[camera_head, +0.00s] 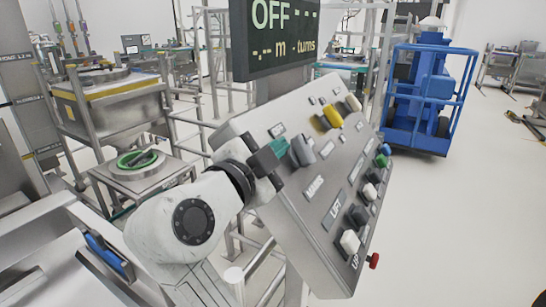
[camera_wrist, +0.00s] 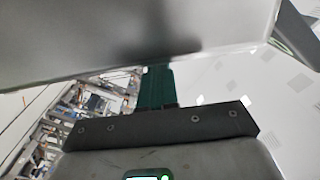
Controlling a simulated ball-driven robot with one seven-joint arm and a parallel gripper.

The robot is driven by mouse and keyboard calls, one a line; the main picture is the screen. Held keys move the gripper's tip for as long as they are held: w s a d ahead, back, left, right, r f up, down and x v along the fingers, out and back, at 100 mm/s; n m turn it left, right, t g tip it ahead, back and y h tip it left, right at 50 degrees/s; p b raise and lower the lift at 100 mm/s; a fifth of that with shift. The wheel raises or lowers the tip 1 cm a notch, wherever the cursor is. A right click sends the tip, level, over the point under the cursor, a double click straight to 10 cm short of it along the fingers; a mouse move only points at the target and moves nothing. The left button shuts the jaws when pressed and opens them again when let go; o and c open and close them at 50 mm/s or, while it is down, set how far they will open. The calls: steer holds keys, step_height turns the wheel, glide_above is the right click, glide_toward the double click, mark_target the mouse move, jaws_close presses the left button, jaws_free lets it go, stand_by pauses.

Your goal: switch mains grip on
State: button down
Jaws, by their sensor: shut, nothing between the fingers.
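The tilted metal control panel (camera_head: 330,215) fills the middle of the head view. A grey rotary knob (camera_head: 302,151) sits on it above the MAINS label (camera_head: 314,187). My gripper (camera_head: 281,147) is at the panel's left side, its green fingertips right beside this knob; whether they touch it I cannot tell. In the wrist view my gripper (camera_wrist: 156,86) shows its green fingers shut together and empty, with a grey surface close in front. The knob cannot be made out in the wrist view. The display (camera_head: 275,38) above the panel reads OFF.
Yellow (camera_head: 331,117) and grey knobs stand along the panel's upper part, and several buttons run down its right side, with a red knob (camera_head: 374,261) at the lower right edge. A blue wheeled lift (camera_head: 428,98) stands behind. Open floor lies to the right.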

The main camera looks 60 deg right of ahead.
steer(key=w+a+r, duration=0.1)
steer(key=a+r, duration=0.1)
steer(key=a, duration=0.8)
steer(key=shift+w+a+r+b, duration=0.15)
steer(key=shift+w+b, duration=0.15)
steer(key=shift+b, duration=0.1)
steer(key=shift+r+p, duration=0.1)
steer(key=shift+p, duration=0.25)
steer(key=g+y+p, duration=0.1)
steer(key=p, duration=0.3)
steer(key=m+g+p, duration=0.1)
steer(key=p, duration=0.3)
steer(key=y+p, duration=0.1)
steer(key=p, duration=0.3)
steer(key=shift+s+r+m+g+y, duration=0.3)
steer(key=shift+s+m+g, duration=0.1)
steer(key=shift+f, duration=0.15)
